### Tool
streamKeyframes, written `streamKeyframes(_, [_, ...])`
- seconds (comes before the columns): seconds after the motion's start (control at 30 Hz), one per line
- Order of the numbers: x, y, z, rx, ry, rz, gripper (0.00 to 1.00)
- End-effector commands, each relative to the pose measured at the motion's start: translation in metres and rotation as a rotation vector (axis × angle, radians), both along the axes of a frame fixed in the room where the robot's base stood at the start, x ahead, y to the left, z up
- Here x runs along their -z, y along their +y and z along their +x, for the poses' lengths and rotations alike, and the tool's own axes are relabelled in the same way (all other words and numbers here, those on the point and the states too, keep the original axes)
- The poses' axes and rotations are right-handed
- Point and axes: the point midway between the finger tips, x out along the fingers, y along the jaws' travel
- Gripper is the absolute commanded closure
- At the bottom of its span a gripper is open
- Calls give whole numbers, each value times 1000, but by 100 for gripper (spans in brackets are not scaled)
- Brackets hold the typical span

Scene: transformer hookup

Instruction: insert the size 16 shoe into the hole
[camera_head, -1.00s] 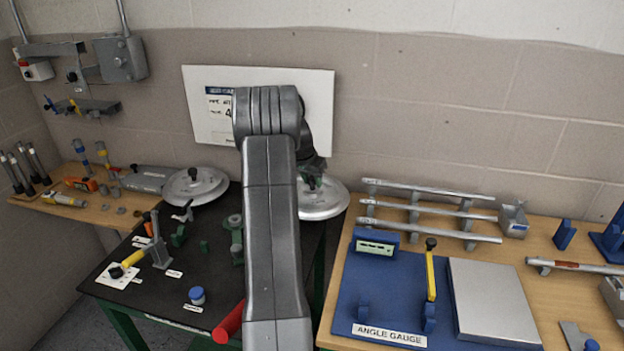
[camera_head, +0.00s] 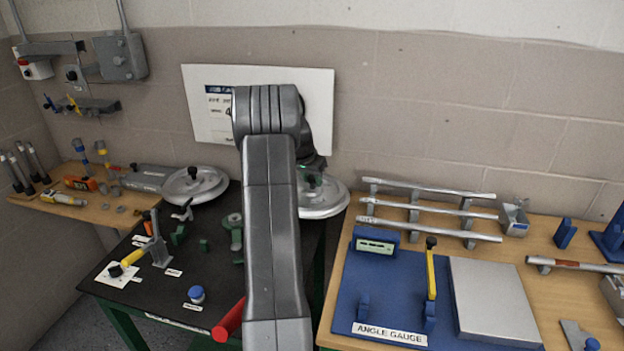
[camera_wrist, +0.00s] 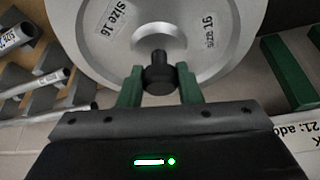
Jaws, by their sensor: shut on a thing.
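The size 16 shoe is a round silver disc (camera_wrist: 215,52) with "size 16" labels and a black knob (camera_wrist: 158,78) in its middle. My gripper (camera_wrist: 160,80) has its green fingers shut on that knob in the wrist view. In the head view the disc (camera_head: 332,203) shows at the far right part of the black table, partly behind my arm. Its underside is hidden, so I cannot tell whether it touches the table. I cannot make out the hole in either view.
A second silver disc (camera_head: 194,187) with a black knob lies at the back left of the black table (camera_head: 215,265). A rack of metal rods (camera_head: 430,208) and a blue angle gauge board (camera_head: 390,300) are on the wooden table at right. A white sign is on the wall behind.

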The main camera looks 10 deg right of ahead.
Motion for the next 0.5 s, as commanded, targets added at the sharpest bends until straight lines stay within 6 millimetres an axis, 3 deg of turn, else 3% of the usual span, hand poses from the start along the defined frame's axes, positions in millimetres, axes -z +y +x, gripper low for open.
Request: streamKeyframes(0.5, [6, 0, 1, 0, -3, -1, 100])
